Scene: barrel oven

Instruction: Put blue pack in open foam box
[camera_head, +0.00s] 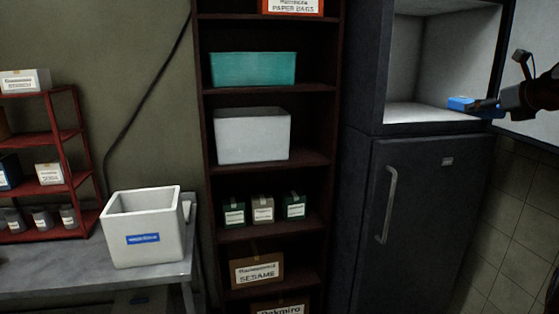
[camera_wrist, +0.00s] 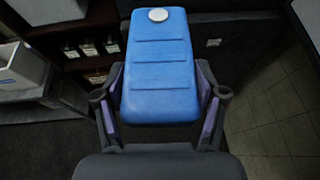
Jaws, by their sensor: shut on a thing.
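The blue pack (camera_head: 461,103) is held in my gripper (camera_head: 484,106), at the opening of the fridge's upper compartment at the right of the head view. In the wrist view the blue pack (camera_wrist: 160,65), with a white round cap, lies between the two fingers of my gripper (camera_wrist: 160,108), which are shut on its sides. The open foam box (camera_head: 146,232) is white with a blue label. It stands upright on the grey table at the lower left, well apart from my gripper. Its floor is hidden by its front wall.
A dark shelf (camera_head: 265,180) between table and fridge holds a teal bin (camera_head: 253,69), a white bin (camera_head: 252,135) and several small boxes. The fridge's upper compartment (camera_head: 436,60) is open, its lower door (camera_head: 425,205) shut.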

